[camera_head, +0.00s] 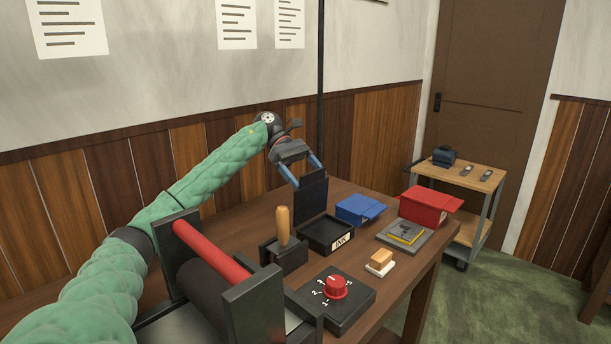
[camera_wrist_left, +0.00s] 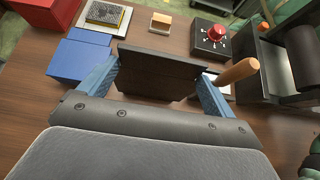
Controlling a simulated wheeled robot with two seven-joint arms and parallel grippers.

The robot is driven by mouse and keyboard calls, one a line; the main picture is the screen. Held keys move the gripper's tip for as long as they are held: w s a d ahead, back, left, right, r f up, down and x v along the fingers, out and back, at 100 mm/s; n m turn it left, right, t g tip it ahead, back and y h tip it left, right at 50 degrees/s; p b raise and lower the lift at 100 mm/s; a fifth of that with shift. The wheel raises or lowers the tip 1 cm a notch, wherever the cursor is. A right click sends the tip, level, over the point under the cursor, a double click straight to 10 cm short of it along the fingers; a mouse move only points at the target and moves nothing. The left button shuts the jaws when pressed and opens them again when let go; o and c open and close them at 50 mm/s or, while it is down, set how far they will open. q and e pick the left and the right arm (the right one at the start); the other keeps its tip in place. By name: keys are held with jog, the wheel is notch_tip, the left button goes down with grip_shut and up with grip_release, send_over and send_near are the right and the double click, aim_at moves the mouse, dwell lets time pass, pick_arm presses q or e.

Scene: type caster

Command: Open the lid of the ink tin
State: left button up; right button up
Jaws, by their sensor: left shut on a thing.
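The ink tin (camera_head: 325,236) is a black box with an INK label on its front, standing on the wooden table. Its black lid (camera_head: 312,199) stands upright at the tin's back edge, so the tin is open. My left gripper (camera_head: 303,180) is shut on the lid near its top. In the left wrist view the lid (camera_wrist_left: 160,72) lies between the two blue fingers of the gripper (camera_wrist_left: 158,80) and hides most of the tin. My right gripper is in neither view.
A wooden-handled tool (camera_head: 283,226) in a black holder stands left of the tin. A blue box (camera_head: 359,210) and a red box (camera_head: 424,206) are to the right. A black dial box (camera_head: 336,297) is in front. A press with a red roller (camera_head: 212,251) stands at the left.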

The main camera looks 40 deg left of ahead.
pick_arm(q)
jog(key=shift+f, duration=0.4)
jog(key=o, duration=1.1)
jog(key=shift+a, duration=0.1)
jog(key=shift+a+r, duration=0.2)
jog(key=shift+r, duration=0.1)
jog(key=shift+f+v, duration=0.25)
jog(key=shift+v, duration=3.35)
jog(key=shift+a, duration=0.2)
